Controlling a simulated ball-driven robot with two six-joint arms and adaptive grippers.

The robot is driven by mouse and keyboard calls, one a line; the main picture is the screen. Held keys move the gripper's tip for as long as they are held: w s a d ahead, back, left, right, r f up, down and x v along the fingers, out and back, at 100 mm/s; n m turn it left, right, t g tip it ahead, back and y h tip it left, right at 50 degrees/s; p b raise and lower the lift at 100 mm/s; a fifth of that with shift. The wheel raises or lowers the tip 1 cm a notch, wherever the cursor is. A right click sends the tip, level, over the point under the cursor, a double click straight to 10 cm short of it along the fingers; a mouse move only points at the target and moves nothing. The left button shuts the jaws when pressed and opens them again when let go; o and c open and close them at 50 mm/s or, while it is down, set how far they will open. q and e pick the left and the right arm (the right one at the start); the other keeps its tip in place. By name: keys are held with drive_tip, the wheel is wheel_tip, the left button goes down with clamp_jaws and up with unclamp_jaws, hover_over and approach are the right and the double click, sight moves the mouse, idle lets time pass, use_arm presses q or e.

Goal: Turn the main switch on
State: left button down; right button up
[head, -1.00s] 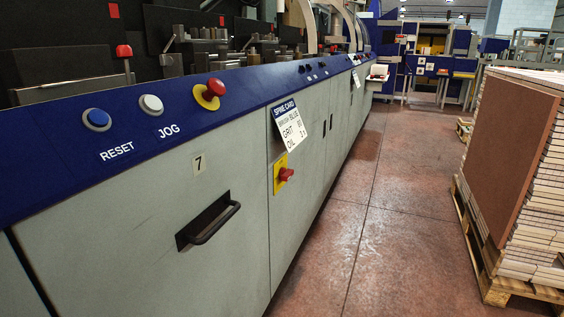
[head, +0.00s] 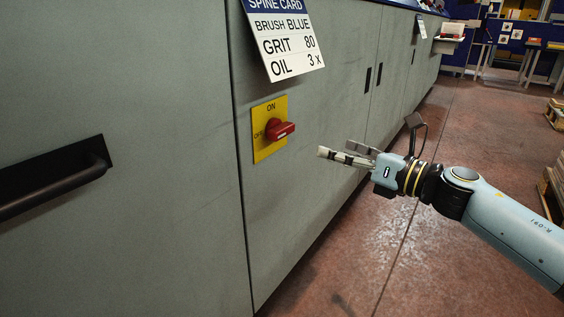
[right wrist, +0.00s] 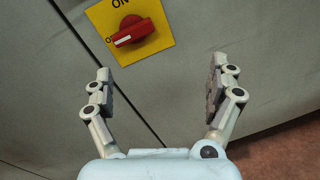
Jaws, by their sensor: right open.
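The main switch is a red rotary knob (head: 280,130) on a yellow plate (head: 263,149), fixed to the grey cabinet front. The plate reads ON at the top and has a label at the left that looks like OFF. The knob's grip lies roughly sideways, toward the left label. In the right wrist view the red knob (right wrist: 133,31) sits beyond the fingertips, between and above them. My right gripper (head: 347,157) is open and empty, to the right of the knob and apart from it. My left gripper is not in view.
A white spine card (head: 287,42) hangs just above the switch. A black drawer handle (head: 55,180) sticks out at the left. Dark door handles (head: 367,80) lie farther along the cabinet. The red floor (head: 420,200) at the right is clear, with pallets at the far right edge.

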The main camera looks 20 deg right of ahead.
sight(287, 131)
drive_tip(key=w+a+r+n, duration=0.1)
drive_tip(key=w+a, duration=0.1)
drive_tip(key=w+a+n+y+b, duration=0.1)
drive_tip(key=w+a+n, duration=0.1)
drive_tip(key=w+a, duration=0.1)
drive_tip(key=w+a+r+n+g+b, duration=0.1)
drive_tip(key=w+a+n, duration=0.1)
drive_tip(key=a, duration=0.1)
drive_tip(key=shift+w+a+r+y, duration=0.15)
drive_tip(key=shift+a+r+y, duration=0.15)
drive_tip(key=shift+y, duration=0.1)
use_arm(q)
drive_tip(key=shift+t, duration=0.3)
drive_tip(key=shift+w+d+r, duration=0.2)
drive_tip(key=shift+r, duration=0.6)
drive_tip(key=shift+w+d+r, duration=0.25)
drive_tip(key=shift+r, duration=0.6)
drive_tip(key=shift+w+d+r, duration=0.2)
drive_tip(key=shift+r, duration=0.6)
use_arm(e)
drive_tip(key=shift+w+a+r, duration=0.1)
drive_tip(key=shift+w+a, duration=0.3)
drive_tip(key=shift+w, duration=0.15)
drive_tip(key=c, duration=1.2)
